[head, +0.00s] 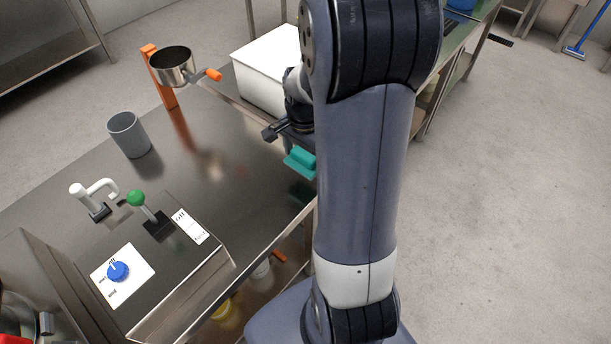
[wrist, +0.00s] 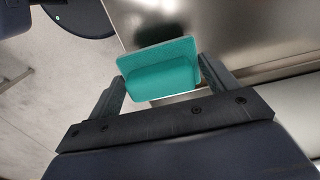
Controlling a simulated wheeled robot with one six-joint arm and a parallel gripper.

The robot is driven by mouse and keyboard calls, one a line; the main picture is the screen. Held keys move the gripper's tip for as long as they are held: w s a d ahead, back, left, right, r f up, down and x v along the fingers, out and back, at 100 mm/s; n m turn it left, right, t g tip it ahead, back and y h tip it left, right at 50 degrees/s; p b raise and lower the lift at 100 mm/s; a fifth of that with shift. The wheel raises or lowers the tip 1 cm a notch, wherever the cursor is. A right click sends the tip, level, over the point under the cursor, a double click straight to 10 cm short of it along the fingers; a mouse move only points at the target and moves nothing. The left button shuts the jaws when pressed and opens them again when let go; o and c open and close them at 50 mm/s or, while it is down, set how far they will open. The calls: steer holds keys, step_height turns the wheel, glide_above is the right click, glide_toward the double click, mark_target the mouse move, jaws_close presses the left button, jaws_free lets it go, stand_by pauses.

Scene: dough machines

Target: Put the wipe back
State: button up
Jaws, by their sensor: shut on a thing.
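The wipe (head: 299,161) is a teal piece with a flat plate and a thicker block on it. In the head view it is at the right front edge of the steel table (head: 225,165), partly hidden by my arm. A teal reflection shows below it, and I cannot tell for sure whether it touches the tabletop. In the wrist view the wipe (wrist: 162,82) sits between both fingers of my gripper (wrist: 163,75), which is shut on its block. The gripper is mostly hidden behind my arm in the head view.
A white box (head: 262,75) stands at the back of the table. A metal pot (head: 172,66) on an orange stand and a grey cup (head: 129,135) are to the left. A control panel with a blue knob (head: 118,271) and a green-topped lever (head: 137,199) is at front left. The table's middle is clear.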

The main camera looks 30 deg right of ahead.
mark_target(304, 180)
steer(key=shift+f, duration=3.05)
steer(key=shift+f, duration=0.25)
steer(key=o, duration=0.9)
steer(key=shift+r, duration=0.1)
steer(key=shift+r, duration=0.1)
step_height(304, 180, up, 12)
steer(key=shift+r, duration=0.1)
